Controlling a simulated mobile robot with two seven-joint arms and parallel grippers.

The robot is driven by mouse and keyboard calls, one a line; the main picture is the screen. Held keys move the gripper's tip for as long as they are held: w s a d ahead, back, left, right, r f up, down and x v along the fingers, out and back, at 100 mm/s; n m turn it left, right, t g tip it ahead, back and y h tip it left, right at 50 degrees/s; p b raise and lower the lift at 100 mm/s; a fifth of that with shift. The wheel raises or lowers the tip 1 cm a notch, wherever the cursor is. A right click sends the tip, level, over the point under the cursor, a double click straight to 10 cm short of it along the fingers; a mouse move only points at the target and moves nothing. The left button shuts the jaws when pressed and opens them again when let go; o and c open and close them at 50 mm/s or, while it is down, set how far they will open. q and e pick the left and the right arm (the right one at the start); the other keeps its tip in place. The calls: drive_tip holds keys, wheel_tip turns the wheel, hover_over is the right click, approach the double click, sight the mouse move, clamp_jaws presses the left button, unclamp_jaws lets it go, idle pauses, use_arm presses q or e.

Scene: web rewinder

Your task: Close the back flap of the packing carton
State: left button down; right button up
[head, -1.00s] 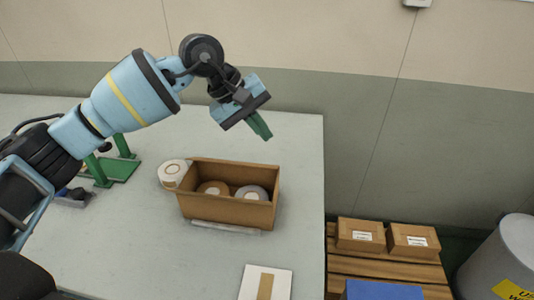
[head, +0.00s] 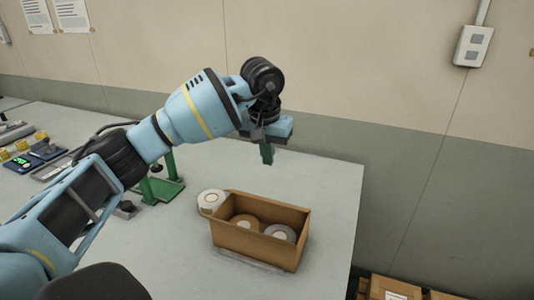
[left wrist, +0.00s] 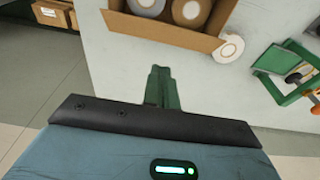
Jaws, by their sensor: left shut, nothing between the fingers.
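The packing carton (head: 252,243) is an open brown box on the grey table. A tan roll (head: 245,222) and a grey roll (head: 280,232) lie inside it. In the left wrist view a brown panel (left wrist: 150,31) runs along the carton's side nearest my fingers; I cannot tell whether it is the back flap or the back wall. My left gripper (head: 267,154) is beyond the carton's back edge and above it, its green fingers pointing down, shut and empty. The fingers (left wrist: 161,85) are apart from the panel in the left wrist view. My right gripper is out of view.
A white roll (head: 211,201) stands against the carton's left end. A green stand (head: 163,186) is further left. The table (head: 330,185) is clear behind and right of the carton. Boxes (head: 393,288) sit low beyond the table's right edge.

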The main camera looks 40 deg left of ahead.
use_arm(q)
hover_over(267, 201)
drive_tip(key=w, duration=0.2)
drive_tip(key=f, duration=0.6)
drive_tip(key=shift+a+f, duration=0.3)
drive_tip(key=shift+a, duration=0.05)
drive_tip(key=shift+s+d+f+p, duration=0.15)
drive_tip(key=shift+s+f+p, duration=0.25)
drive_tip(key=shift+s+f, duration=0.5)
drive_tip(key=shift+f, duration=0.15)
drive_tip(key=shift+s+f, duration=0.15)
drive_tip(key=shift+f, duration=0.1)
drive_tip(key=shift+s+d+f, duration=0.1)
drive_tip(key=shift+f, duration=0.1)
drive_tip(key=shift+f, duration=0.1)
